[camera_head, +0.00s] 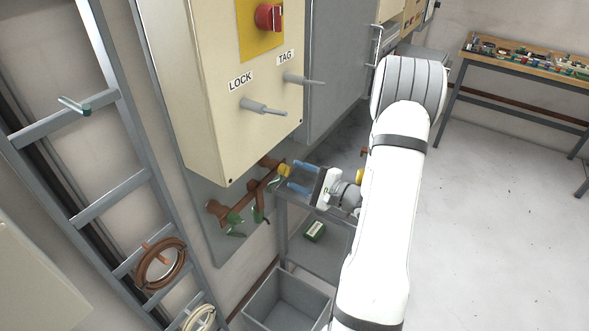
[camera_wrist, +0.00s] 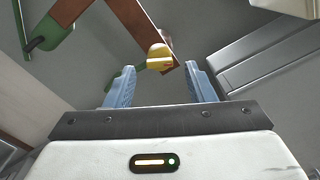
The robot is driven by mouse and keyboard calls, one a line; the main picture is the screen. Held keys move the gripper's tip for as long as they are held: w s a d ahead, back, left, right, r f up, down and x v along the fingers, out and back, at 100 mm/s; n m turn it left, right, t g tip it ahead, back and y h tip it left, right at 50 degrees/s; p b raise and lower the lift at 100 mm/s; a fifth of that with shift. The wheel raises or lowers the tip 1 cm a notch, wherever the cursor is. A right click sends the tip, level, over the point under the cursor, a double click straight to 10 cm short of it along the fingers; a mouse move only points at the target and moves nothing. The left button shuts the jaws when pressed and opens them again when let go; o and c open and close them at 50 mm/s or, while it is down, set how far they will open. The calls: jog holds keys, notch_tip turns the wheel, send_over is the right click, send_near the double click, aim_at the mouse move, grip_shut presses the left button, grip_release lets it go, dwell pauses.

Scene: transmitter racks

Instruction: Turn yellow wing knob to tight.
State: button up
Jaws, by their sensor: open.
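The yellow wing knob (camera_head: 284,171) sits on brown bars low on the grey panel, below the cream box. In the wrist view the yellow wing knob (camera_wrist: 160,57) is ahead of the fingers, near the middle, with a light bar across its face. My gripper (camera_head: 291,175) has its two blue fingers apart and points left at the knob. In the wrist view my gripper (camera_wrist: 160,74) is open, with the knob seen between and just beyond its fingertips. I see no clear contact. Any tight mark is not readable.
Brown bars with green handles (camera_head: 235,218) lie left of the knob. The cream box (camera_head: 225,130) with a red switch and LOCK and TAG pegs hangs above. A grey cart (camera_head: 283,235) and an open grey bin (camera_head: 290,300) stand below.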

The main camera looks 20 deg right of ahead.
aim_at(285, 170)
jog(key=shift+p+x, duration=0.3)
jog(key=shift+x, duration=1.3)
jog(key=shift+c, duration=0.2)
